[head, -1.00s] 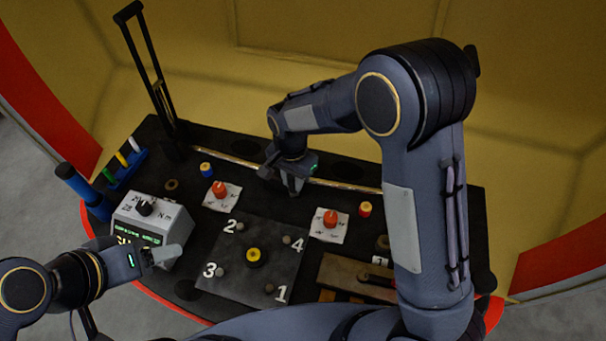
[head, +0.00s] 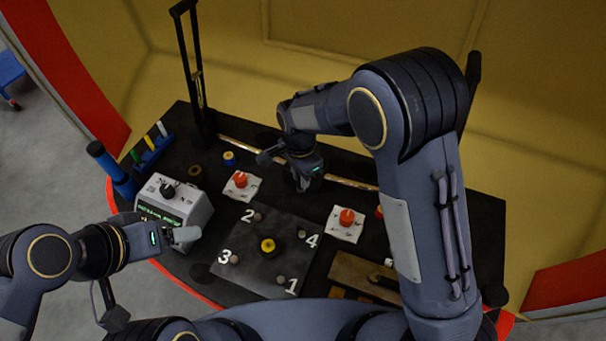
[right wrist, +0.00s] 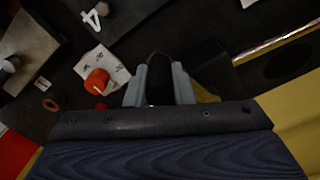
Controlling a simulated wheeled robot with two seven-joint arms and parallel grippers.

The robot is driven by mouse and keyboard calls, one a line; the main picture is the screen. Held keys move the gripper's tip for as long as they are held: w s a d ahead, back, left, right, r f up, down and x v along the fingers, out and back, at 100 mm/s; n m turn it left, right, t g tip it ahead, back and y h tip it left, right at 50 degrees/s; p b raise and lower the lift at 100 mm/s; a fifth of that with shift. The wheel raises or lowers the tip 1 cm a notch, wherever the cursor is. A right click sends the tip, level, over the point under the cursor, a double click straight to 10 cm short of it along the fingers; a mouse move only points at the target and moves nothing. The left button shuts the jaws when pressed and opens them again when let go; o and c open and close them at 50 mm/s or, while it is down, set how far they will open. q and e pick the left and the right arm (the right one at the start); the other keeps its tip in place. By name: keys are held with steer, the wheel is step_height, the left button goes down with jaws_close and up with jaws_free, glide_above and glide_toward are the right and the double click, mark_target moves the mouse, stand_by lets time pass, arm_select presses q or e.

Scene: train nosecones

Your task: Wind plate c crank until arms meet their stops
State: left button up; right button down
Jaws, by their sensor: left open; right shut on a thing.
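My right gripper (head: 303,182) reaches down at the back middle of the black table (head: 455,215). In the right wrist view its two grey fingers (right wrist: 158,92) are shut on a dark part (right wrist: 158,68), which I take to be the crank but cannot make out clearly. The plate under it is hidden. White plates with red knobs stand at left (head: 241,181) and right (head: 346,218) of it; their letters are too small to read. My left gripper (head: 186,236) is open and empty, in front of the grey meter box (head: 190,207).
A dark plate numbered 1 to 4 (head: 255,280) with a yellow knob (head: 268,246) lies at the front middle. A tall black frame (head: 188,65) stands at the back left. A blue cylinder (head: 108,165) stands at the left edge. A yellow wall (head: 330,60) closes the back.

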steer(key=shift+w+a+r, duration=0.1)
steer(key=shift+a+r, duration=0.05)
steer(key=shift+a, duration=0.55)
steer(key=c, duration=1.6)
jaws_free()
steer(key=o, duration=0.3)
steer(key=shift+w+a, duration=0.15)
steer(key=shift+a, duration=0.1)
arm_select(q)
steer(key=shift+a+f, duration=0.1)
steer(key=shift+a, duration=0.25)
arm_select(e)
steer(key=shift+o, duration=0.2)
arm_select(q)
steer(key=shift+w, duration=0.1)
arm_select(e)
steer(key=shift+d, duration=0.35)
arm_select(q)
steer(key=shift+d, duration=0.1)
arm_select(e)
step_height(320, 180, up, 8)
